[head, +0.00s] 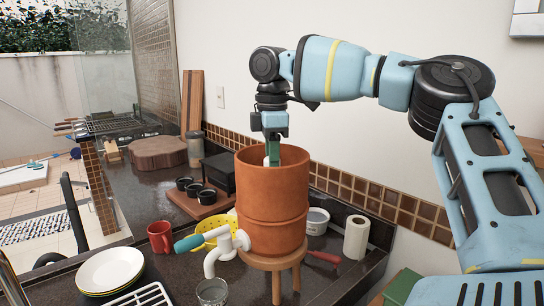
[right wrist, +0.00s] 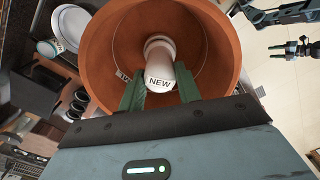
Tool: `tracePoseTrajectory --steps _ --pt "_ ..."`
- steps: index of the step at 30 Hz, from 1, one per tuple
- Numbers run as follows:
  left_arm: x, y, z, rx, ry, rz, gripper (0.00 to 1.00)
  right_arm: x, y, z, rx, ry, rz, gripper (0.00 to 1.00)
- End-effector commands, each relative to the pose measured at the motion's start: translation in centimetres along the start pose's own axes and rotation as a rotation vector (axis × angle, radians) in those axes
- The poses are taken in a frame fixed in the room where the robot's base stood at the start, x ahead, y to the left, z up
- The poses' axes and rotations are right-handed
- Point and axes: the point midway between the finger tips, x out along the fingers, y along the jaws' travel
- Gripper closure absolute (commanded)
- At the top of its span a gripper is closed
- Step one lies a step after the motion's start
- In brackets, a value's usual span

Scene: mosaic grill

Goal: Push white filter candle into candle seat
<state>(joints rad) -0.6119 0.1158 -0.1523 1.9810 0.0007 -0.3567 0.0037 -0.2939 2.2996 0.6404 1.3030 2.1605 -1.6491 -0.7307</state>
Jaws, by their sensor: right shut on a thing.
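The white filter candle (right wrist: 160,62), marked "NEW" on its end, stands between the green fingers of my right gripper (right wrist: 160,92) in the right wrist view. The gripper is shut on it. In the head view my right gripper (head: 272,152) reaches down into the open top of the terracotta filter pot (head: 272,215), and only a sliver of white shows beside the fingers. The pot's inner wall (right wrist: 98,45) surrounds the candle in the wrist view. The candle seat is hidden below the candle, so I cannot tell whether they touch.
The pot stands on a wooden stool (head: 274,262) with a white tap (head: 225,245) in front. A red mug (head: 160,236), yellow colander (head: 205,229), white plates (head: 110,268) and paper roll (head: 355,237) surround it. The tiled wall is close behind.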

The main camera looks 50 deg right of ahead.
Motion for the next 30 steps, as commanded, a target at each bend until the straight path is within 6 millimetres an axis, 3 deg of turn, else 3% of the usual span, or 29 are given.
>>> tracePoseTrajectory --steps 30 --pt "0.08 0.07 0.3 -0.003 -0.005 0.001 0.45 0.46 0.01 0.02 0.0 0.001 0.001 0.9"
